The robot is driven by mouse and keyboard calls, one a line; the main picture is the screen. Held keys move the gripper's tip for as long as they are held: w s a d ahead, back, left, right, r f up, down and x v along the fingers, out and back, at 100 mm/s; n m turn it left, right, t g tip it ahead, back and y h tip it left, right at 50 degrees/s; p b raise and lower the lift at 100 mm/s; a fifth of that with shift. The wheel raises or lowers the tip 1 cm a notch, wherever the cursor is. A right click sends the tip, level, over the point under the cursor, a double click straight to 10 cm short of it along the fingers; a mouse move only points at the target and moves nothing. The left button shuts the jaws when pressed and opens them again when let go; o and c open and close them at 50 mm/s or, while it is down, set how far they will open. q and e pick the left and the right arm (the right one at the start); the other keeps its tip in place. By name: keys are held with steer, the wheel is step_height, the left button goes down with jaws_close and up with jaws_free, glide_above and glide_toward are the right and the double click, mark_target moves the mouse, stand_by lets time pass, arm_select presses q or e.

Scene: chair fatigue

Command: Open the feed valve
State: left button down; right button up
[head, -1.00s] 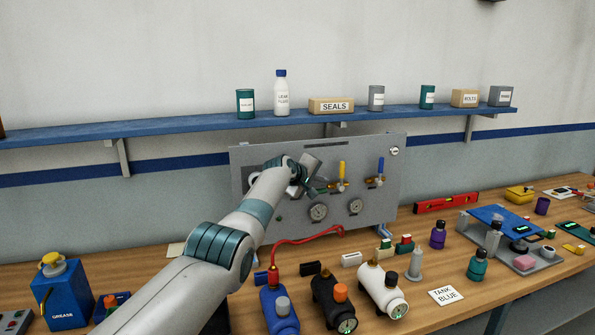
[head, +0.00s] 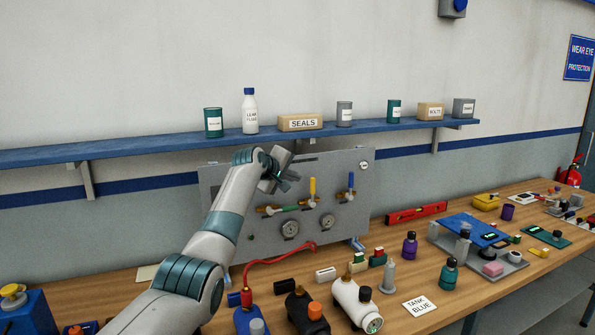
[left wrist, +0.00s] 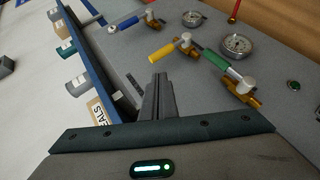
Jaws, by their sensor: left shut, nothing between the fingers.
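The grey valve panel (head: 225,195) stands on the bench against the wall and carries three lever valves. The left valve's green lever (head: 287,208) lies sideways, pointing right. The yellow lever (head: 312,187) and the blue lever (head: 350,182) point up. I cannot read which one is the feed valve. My left gripper (head: 288,180) is shut and empty, above the green lever and left of the yellow one. In the left wrist view its fingers (left wrist: 158,97) are together, apart from the yellow lever (left wrist: 168,50) and the green lever (left wrist: 215,58). My right gripper is not in view.
Two gauges (head: 290,229) (head: 327,221) sit under the valves. A blue shelf (head: 370,130) with cans and boxes runs above the panel. A red hose (head: 275,260) and several small tanks (head: 352,298) stand in front, with a red level (head: 415,212) to the right.

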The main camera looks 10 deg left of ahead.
arm_select(q)
steer(key=r, duration=0.1)
steer(key=s+d+r+b, duration=0.1)
steer(key=s+r, duration=0.1)
steer(key=r, duration=0.1)
steer(key=shift+s+d+r+b, duration=0.1)
steer(key=shift+s+d+b, duration=0.05)
steer(key=shift+d+b, duration=0.2)
